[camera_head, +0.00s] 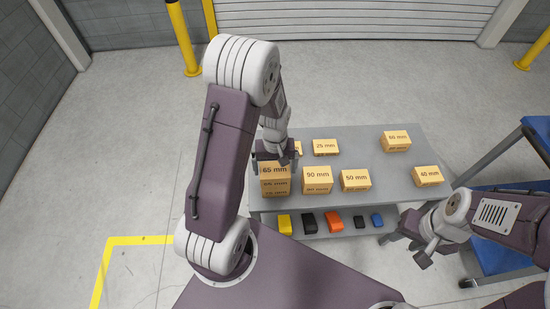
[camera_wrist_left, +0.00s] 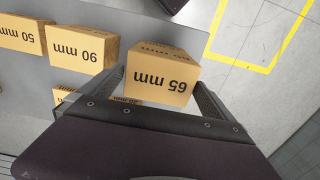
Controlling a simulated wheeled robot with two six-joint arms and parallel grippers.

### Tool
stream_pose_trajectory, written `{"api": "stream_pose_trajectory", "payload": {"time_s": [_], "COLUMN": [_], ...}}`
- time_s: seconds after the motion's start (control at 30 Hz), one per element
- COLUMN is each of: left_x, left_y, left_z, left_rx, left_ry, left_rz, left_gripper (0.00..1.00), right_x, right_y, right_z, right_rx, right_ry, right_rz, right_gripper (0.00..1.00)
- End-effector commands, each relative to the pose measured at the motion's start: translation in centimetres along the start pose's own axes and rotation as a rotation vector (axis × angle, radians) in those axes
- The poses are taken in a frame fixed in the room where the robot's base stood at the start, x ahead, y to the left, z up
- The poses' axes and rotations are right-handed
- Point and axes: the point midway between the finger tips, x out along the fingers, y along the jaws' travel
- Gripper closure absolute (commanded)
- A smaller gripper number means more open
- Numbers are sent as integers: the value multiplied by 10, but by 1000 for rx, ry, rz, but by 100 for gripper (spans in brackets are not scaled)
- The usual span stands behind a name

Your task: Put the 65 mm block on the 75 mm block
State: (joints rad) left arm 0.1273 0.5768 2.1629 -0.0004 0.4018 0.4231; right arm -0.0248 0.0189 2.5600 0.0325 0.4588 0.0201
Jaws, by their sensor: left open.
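The 65 mm block (camera_head: 275,170) is at the front left of the grey table in the head view. It appears to rest on another block (camera_head: 275,192), whose front label is small and looks like 75 mm. My left gripper (camera_head: 275,152) is at the far side of the 65 mm block. In the left wrist view, the 65 mm block (camera_wrist_left: 161,80) lies between the two spread fingers of my left gripper (camera_wrist_left: 160,95), with a gap beside the right finger. My right gripper (camera_head: 415,243) is off the table's front right; its opening is unclear.
The 90 mm block (camera_head: 317,175) stands close to the right of the stack, then the 50 mm block (camera_head: 355,178). The 25 mm block (camera_head: 325,146) is behind. Coloured parts, including an orange one (camera_head: 334,221), sit on a lower shelf. The table middle is clear.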

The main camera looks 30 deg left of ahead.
Motion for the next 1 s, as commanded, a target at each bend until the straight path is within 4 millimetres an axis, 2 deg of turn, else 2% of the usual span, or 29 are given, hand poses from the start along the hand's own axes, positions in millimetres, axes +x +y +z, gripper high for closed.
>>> {"api": "stream_pose_trajectory", "payload": {"time_s": [0.3,0.4,0.53,0.7,0.77,0.9,1.0], "left_x": [-75,-93,-106,-109,-108,-103,-99], "left_y": [1,1,0,0,2,2,-1], "left_z": [-2,-1,0,3,17,70,93], "left_rx": [0,0,0,14,86,366,496], "left_ry": [7,5,2,3,14,63,90], "left_rz": [3,2,1,2,10,36,45], "left_gripper": [0,0,0,0,0,0,0], "right_x": [-7,-8,-8,-8,-8,-8,-8], "right_y": [0,0,0,0,0,0,0], "right_z": [-1,-1,-1,-1,-1,-1,-1], "right_rx": [0,0,0,0,0,0,0], "right_ry": [0,0,0,0,0,0,0], "right_rz": [0,0,0,0,0,0,0], "right_gripper": [64,64,64,64,64,64,64]}}
